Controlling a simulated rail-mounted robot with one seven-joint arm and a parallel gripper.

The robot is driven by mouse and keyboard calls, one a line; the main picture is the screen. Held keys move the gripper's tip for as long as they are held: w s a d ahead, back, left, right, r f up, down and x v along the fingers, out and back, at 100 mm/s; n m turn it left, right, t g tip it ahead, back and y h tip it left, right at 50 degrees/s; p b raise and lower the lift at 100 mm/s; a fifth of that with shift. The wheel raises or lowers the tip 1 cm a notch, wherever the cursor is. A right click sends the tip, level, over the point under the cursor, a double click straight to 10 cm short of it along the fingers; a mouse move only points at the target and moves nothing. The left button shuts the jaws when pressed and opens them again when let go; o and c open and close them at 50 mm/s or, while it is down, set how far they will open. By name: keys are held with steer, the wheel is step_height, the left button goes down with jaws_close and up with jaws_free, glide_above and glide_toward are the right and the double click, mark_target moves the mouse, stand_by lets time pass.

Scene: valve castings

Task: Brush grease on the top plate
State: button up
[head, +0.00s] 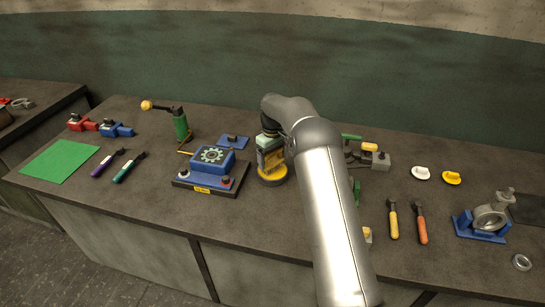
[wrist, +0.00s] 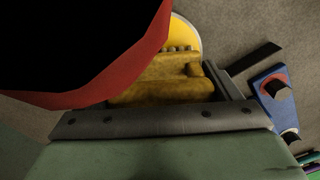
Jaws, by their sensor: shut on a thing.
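My gripper (head: 270,158) is right of the blue fixture, low over the bench. In the wrist view its dark grey jaws are shut on a ridged yellow-brown piece (wrist: 165,85), the held thing. A yellow disc with a pale rim (wrist: 187,35) shows beyond that piece; in the head view a yellow round base (head: 272,178) is at the bench under my gripper. I cannot tell whether it is joined to the held piece. The blue fixture (head: 203,168) has a gear-marked plate on top (head: 213,155). A black, red-edged shape (wrist: 80,50) hides much of the wrist view. No brush bristles are discernible.
Purple (head: 103,163) and green (head: 128,167) handled tools lie left, beside a green sheet (head: 60,160). A green upright item (head: 181,124) stands behind the fixture. Yellow (head: 393,219) and orange (head: 421,222) handled tools lie right. My arm hides part of the bench.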

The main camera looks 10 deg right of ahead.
steer(key=shift+r+p, duration=1.9)
steer(key=shift+r, duration=1.4)
